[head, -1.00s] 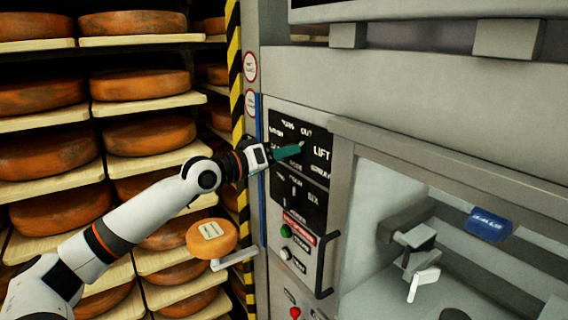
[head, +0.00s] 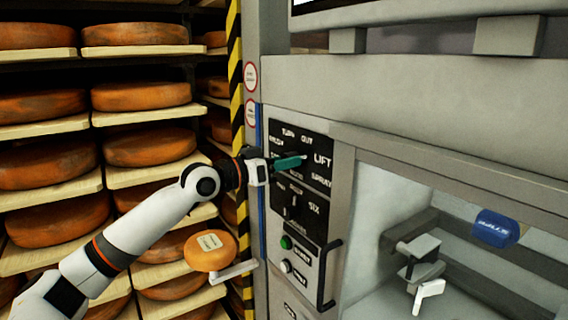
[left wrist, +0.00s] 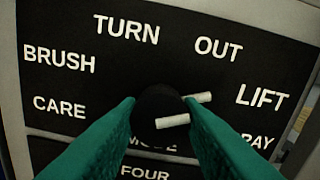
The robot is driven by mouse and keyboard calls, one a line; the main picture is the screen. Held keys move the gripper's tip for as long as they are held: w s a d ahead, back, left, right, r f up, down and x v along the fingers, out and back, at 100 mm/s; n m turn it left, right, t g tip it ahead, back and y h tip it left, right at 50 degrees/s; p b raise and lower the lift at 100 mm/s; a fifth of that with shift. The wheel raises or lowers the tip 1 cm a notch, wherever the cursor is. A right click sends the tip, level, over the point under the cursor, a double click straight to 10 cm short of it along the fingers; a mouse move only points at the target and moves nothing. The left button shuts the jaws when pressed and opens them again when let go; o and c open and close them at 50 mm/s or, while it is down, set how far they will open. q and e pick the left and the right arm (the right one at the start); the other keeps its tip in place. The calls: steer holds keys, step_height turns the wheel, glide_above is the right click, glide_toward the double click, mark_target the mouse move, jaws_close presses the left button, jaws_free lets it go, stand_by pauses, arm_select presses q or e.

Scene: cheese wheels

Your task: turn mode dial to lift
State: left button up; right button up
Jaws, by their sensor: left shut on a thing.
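The mode dial (left wrist: 158,108) is a round black knob on a black panel, with the labels BRUSH, TURN, OUT, LIFT and a partly covered SPRAY around it. My left gripper's teal fingers (left wrist: 160,130) stand on either side of the knob and are shut on it. White marks on and beside the knob run to the right and slightly up, roughly toward the LIFT label (left wrist: 262,97). In the head view my left gripper (head: 290,163) reaches the panel (head: 318,181) from the left and hides the dial. My right gripper is not in view.
A second dial (head: 292,207) with FOUR and SIX labels sits below. Under it are a green button (head: 286,242), a white button (head: 286,266) and a dark handle (head: 328,275). Shelves of cheese wheels (head: 140,95) stand left. A cheese (head: 210,250) sits on a bracket below my arm.

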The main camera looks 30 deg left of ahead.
arm_select(q)
steer(key=o, duration=1)
steer(key=shift+c, duration=0.2)
steer(key=b+v, duration=1.2)
steer(key=shift+b, duration=0.4)
steer(key=shift+f, duration=0.1)
